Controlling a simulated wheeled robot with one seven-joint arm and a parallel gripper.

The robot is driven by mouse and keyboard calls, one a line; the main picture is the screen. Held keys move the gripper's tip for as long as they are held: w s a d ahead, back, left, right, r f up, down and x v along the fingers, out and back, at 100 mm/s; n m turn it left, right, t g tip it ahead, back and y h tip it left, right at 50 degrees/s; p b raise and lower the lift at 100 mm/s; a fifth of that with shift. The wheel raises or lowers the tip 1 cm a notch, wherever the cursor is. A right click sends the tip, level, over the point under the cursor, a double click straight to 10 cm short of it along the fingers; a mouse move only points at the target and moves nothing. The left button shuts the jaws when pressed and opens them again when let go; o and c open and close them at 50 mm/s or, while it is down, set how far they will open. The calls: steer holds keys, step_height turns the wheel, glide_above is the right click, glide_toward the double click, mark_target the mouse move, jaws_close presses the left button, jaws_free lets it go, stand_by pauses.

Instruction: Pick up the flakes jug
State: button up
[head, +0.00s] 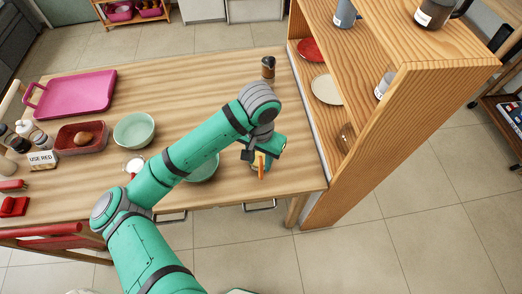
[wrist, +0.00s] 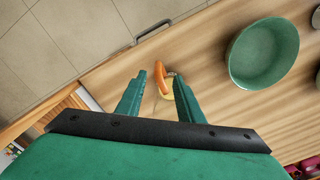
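A small vessel with an orange handle (head: 261,166) stands near the table's front right edge, and its body is mostly hidden by my gripper. I cannot read a label on it, so I cannot confirm that it is the flakes jug. In the wrist view its orange handle (wrist: 166,78) and pale yellow part show between and just beyond my fingertips. My gripper (wrist: 158,88) is open, with a finger on either side and visible gaps to the handle. In the head view my gripper (head: 260,155) points down over the vessel.
A green bowl (wrist: 263,52) is beside the gripper; another bowl (head: 134,130) stands left. A dark shaker (head: 268,68) stands at the back. The wooden shelf (head: 420,95) rises at the right, bearing a dark labelled mug (head: 433,14) on top. A pink tray (head: 75,95) lies far left.

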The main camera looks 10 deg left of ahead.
mark_target(261, 176)
steer(key=f, duration=0.6)
steer(key=shift+s+d+f, duration=0.15)
steer(key=shift+s, duration=0.05)
steer(key=shift+w+f, duration=0.15)
steer(key=shift+f, duration=2.45)
steer(key=shift+c, duration=0.7)
jaws_close()
